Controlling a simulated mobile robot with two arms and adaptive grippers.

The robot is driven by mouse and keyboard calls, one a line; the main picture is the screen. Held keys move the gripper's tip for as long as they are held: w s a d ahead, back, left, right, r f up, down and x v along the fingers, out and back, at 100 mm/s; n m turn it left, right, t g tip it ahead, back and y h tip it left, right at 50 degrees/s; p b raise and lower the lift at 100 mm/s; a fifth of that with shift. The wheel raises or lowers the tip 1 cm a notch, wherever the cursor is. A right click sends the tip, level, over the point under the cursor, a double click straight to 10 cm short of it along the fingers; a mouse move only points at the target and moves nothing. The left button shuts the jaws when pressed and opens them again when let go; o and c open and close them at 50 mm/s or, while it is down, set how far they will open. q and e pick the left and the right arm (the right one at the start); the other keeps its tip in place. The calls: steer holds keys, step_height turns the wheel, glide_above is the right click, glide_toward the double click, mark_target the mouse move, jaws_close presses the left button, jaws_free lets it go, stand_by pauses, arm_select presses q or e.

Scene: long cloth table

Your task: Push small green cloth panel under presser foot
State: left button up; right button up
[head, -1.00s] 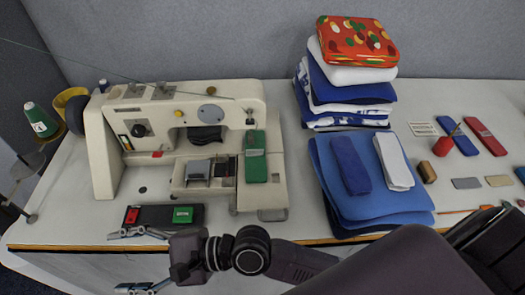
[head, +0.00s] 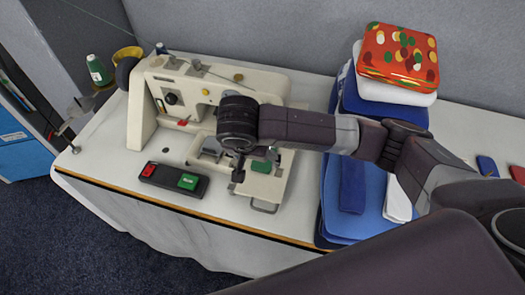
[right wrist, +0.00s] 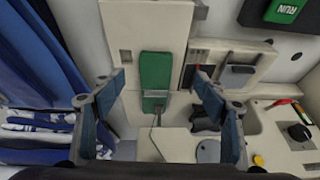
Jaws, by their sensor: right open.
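The small green cloth panel (right wrist: 156,72) lies lengthwise on the machine bed in the right wrist view, its lower end close to the presser foot area (right wrist: 155,104); I cannot tell whether it is under the foot. In the head view only part of the panel (head: 262,166) shows beside my right arm. The cream sewing machine (head: 140,120) stands on the table. My right gripper (right wrist: 160,92) is open and empty above the machine bed, its fingers apart on both sides of the panel. In the head view its fingers are mostly hidden under the wrist. My left gripper is not in view.
A control box (head: 172,181) with red and green buttons lies in front of the machine. Blue folded cloth (head: 345,222) and a tall stack topped by a patterned orange bundle (head: 398,56) stand to the right. A green thread cone (head: 99,70) is at far left.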

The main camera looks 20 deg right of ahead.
mark_target(261, 164)
steer(key=shift+w+d+r, duration=0.15)
steer(key=shift+d+r, duration=0.15)
steer(key=shift+d, duration=0.15)
steer(key=shift+p+x, duration=0.45)
steer(key=shift+x, duration=3.45)
steer(key=shift+d, duration=0.1)
steer(key=c, duration=1.3)
